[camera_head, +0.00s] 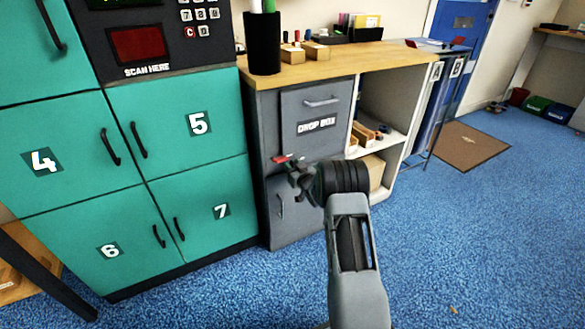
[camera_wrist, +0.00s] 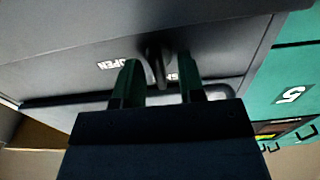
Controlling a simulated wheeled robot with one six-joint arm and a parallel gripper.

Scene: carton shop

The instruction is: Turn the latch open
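The grey drop box cabinet (camera_head: 322,104) stands right of the teal lockers, with its lower door closed. In the wrist view a dark latch (camera_wrist: 154,48) sticks out from the grey door, next to a white "OPEN" label (camera_wrist: 119,63). A second label is mostly hidden behind the latch and a finger. My gripper (camera_wrist: 158,66) is open, with one finger on each side of the latch and a visible gap to it. In the head view my gripper (camera_head: 290,168) is at the lower door, where it hides the latch. A small red piece (camera_head: 281,159) shows beside it.
Teal lockers (camera_head: 200,208) with black handles stand close on the left. A wooden counter (camera_head: 340,62) with a black pen cup (camera_head: 263,42) is above the cabinet. An open shelf (camera_head: 383,115) is to the right.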

